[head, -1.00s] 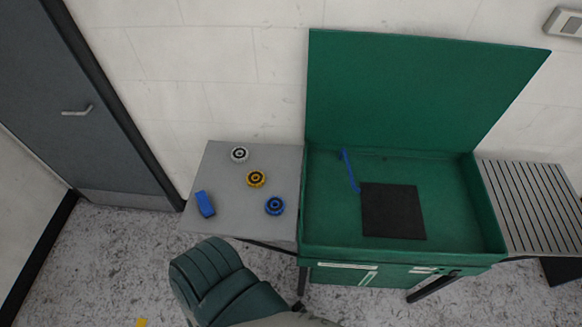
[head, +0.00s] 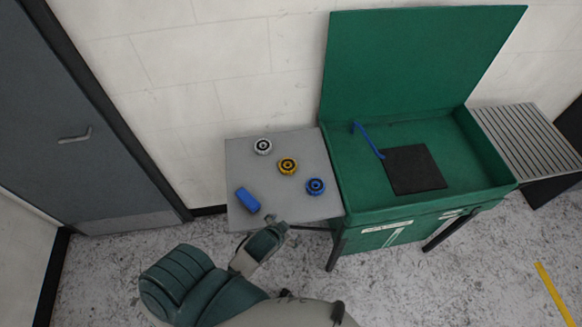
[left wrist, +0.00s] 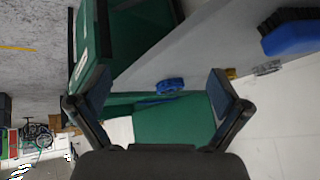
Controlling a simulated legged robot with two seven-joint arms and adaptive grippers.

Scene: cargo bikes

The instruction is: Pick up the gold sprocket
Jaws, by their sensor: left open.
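The gold sprocket (head: 287,166) lies on the grey side table, between the silver sprocket (head: 263,146) and the blue sprocket (head: 316,186). In the left wrist view the gold sprocket (left wrist: 231,73) is mostly hidden behind one finger. My left gripper (head: 280,226) is at the table's front edge, on the near side of the gold sprocket and apart from it. In the left wrist view my left gripper (left wrist: 160,82) is open and empty, with the blue sprocket seen beyond and between its fingers. My right gripper is not in view.
A blue brush (head: 248,200) lies at the table's front left, close to my left gripper. The grey table (head: 240,162) adjoins a green open-lidded bin (head: 360,205) on its right, with a black mat (head: 414,170) inside. A slatted surface (head: 525,135) is farther right.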

